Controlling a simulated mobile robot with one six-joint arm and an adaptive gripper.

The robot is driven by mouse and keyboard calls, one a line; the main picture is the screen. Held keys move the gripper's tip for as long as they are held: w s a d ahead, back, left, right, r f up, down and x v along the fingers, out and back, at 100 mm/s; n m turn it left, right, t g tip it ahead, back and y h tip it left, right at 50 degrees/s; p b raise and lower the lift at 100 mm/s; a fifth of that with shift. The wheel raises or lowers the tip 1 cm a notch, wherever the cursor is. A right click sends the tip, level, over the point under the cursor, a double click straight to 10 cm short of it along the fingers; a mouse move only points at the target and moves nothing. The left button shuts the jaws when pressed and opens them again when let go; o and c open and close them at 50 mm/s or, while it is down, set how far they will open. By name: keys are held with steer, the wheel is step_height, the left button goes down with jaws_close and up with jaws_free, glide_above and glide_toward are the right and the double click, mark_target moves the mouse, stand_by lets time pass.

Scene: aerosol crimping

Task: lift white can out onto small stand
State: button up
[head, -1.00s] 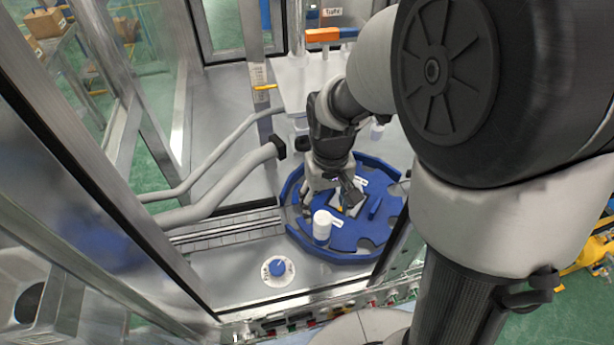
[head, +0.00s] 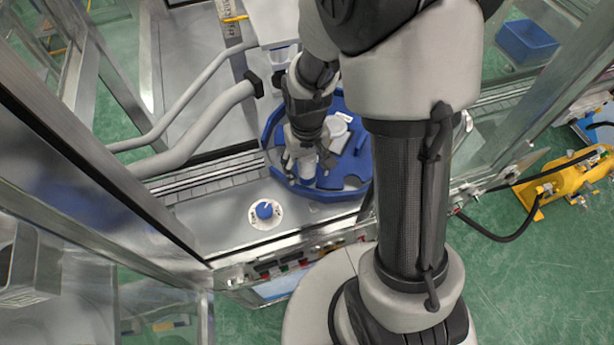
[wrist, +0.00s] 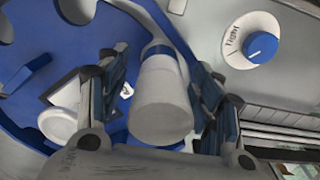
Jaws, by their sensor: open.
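The white can (wrist: 160,100) stands at the rim of the blue round turntable (wrist: 28,85), seen in the wrist view. My gripper (wrist: 157,68) is open, with one finger on each side of the can; I cannot tell whether either touches it. In the head view my gripper (head: 306,158) is down over the can (head: 308,169), hiding its upper part. I cannot tell whether this is the small stand.
A white round piece (wrist: 57,124) sits on the turntable near the can. Grey bent pipes (head: 205,122) with a black end lie left of my gripper. Metal frame posts (head: 110,140) border the left side. The deck around the white disc is clear.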

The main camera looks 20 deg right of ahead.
steer(key=shift+c, duration=0.5)
steer(key=c, duration=1.1)
steer(key=shift+r, duration=0.15)
